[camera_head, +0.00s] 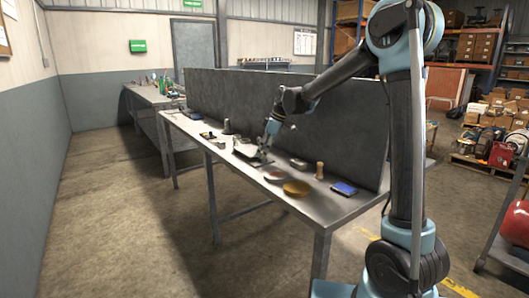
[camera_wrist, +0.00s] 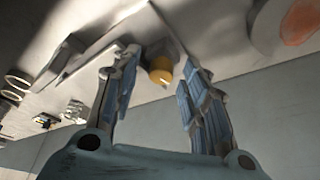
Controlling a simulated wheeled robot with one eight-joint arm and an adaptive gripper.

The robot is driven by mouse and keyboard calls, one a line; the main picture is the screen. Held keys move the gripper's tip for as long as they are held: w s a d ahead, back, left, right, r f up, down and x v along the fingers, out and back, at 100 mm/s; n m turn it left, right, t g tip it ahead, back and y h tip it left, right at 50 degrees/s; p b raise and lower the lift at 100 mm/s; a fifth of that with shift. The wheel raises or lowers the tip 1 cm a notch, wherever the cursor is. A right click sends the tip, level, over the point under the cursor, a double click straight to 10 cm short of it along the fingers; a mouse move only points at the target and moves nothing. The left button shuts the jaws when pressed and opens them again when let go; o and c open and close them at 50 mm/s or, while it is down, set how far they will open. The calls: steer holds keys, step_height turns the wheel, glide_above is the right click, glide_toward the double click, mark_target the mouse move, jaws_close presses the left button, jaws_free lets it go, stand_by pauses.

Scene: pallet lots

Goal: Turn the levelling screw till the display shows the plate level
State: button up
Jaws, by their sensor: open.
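A yellow-orange knob (camera_wrist: 160,70), probably the levelling screw, shows between the fingers of my gripper (camera_wrist: 158,58) in the wrist view. The fingers stand apart on either side of it, and I see no contact. A pale flat plate (camera_wrist: 105,42) with a straight edge lies around the knob; its tilt cannot be judged. In the head view my gripper (camera_head: 262,159) is low over the bench beside the pale plate (camera_head: 246,151), and the knob is hidden or too small there. I cannot make out a display reading in either view.
The bench's front right corner is clear.

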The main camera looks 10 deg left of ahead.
jaws_close()
steer(key=shift+m+t, duration=0.4)
steer(key=shift+m, duration=0.5)
jaws_free()
steer(key=shift+r, duration=0.15)
steer(key=v, duration=1.1)
steer(key=shift+d+r, duration=0.15)
steer(key=shift+r, duration=0.2)
